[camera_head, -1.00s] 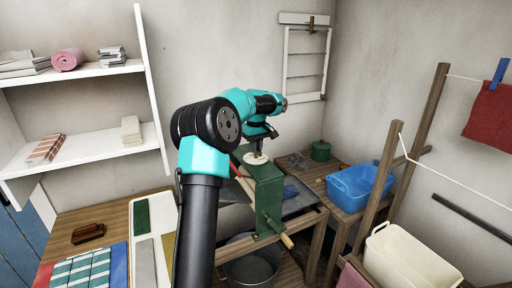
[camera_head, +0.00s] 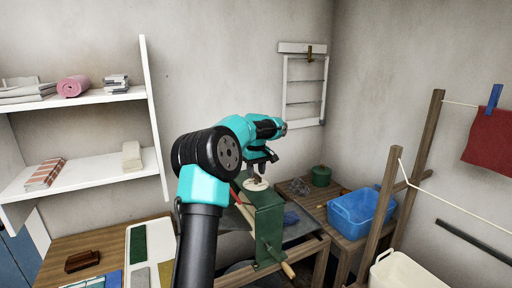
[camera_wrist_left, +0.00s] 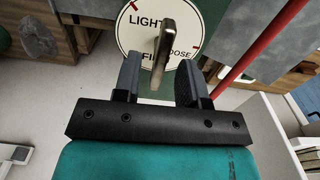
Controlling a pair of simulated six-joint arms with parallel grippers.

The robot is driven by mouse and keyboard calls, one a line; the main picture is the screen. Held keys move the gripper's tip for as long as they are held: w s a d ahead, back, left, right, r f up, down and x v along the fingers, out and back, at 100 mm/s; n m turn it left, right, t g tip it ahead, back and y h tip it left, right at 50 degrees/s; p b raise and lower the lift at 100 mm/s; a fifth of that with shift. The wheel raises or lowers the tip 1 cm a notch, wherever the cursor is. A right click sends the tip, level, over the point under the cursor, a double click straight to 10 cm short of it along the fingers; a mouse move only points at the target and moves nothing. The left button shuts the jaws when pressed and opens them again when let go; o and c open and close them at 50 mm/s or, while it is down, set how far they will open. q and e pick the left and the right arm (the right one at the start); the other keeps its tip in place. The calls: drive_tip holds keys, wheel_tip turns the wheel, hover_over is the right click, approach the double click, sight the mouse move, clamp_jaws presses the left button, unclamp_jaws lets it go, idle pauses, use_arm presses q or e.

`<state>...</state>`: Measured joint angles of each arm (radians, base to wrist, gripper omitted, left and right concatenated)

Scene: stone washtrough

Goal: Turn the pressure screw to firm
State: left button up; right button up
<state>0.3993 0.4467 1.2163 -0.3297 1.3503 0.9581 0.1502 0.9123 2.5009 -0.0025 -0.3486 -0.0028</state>
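The pressure screw's bar handle (camera_wrist_left: 166,42) is a slim metal bar standing over a round white dial (camera_wrist_left: 133,38). The dial carries the words "LIGHT", "LOOSE" and a partly hidden word starting "FI". My left gripper (camera_wrist_left: 158,80) has its fingers apart on either side of the bar, with gaps visible beside it. In the head view my left gripper (camera_head: 257,163) points down just above the dial (camera_head: 257,184), on top of the green mangle frame (camera_head: 268,222). The bar is too small to read there. My right gripper is out of view.
A red rod (camera_wrist_left: 262,45) runs close to the right of the dial. A blue basin (camera_head: 360,212) and a green pot (camera_head: 320,175) stand on the bench to the right. Wooden drying-rack posts (camera_head: 425,140) rise farther right. Shelves (camera_head: 85,175) hang at the left.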

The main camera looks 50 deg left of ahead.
sight(256, 173)
use_arm(q)
wheel_tip(256, 173, up, 16)
drive_tip(key=shift+r, duration=0.2)
idle(0.4)
idle(0.5)
